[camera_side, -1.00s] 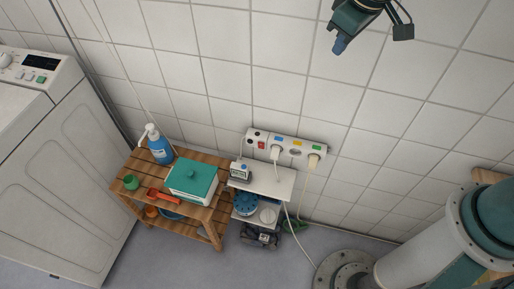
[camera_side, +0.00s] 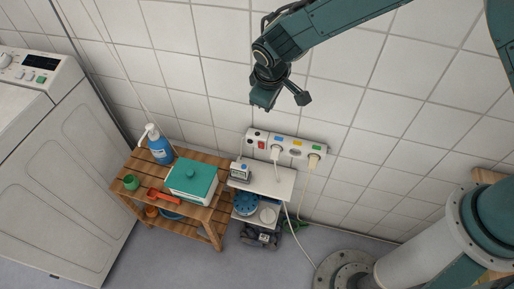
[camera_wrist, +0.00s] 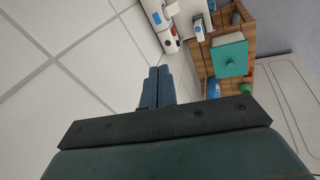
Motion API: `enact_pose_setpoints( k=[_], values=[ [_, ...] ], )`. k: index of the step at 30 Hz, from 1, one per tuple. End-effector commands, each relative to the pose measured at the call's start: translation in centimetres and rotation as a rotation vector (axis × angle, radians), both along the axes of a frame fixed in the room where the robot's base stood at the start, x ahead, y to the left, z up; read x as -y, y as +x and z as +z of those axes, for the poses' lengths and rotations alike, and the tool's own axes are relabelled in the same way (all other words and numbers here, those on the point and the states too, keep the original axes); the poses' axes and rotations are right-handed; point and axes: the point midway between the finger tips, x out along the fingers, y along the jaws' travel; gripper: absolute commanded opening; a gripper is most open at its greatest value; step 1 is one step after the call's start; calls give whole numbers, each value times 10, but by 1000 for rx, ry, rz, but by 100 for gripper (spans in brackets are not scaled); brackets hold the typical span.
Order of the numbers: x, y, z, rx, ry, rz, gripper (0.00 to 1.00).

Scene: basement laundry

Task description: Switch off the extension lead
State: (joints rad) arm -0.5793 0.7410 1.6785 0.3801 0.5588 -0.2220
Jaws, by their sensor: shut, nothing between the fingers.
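The white extension lead (camera_side: 287,146) is fixed along the tiled wall in the side view. A red rocker switch (camera_side: 262,145) sits near its left end; I cannot tell its position. Two plugs sit in its sockets, with cables hanging down. My gripper (camera_side: 263,106) is shut and empty, above the left end of the lead and apart from it. In the wrist view, the shut fingers of my gripper (camera_wrist: 157,84) point toward the extension lead (camera_wrist: 161,22), and the red switch (camera_wrist: 173,28) shows just beyond the fingertips.
A white shelf (camera_side: 270,182) with a small meter (camera_side: 240,172) stands below the lead. A wooden bench (camera_side: 215,212) holds a teal-lidded box (camera_side: 192,182) and a blue pump bottle (camera_side: 159,147). A white washing machine (camera_side: 62,180) stands at left. The wall above the lead is clear.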

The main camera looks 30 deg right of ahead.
Motion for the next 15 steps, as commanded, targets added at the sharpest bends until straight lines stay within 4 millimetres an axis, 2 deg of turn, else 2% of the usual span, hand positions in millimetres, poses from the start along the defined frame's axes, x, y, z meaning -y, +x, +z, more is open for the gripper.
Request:
enact_pose_setpoints(
  k=[1,15],
  values=[
    [-6,0,-12,-6,-13,14,0],
    [-49,-4,-113,-24,-118,133,0]
  ],
)
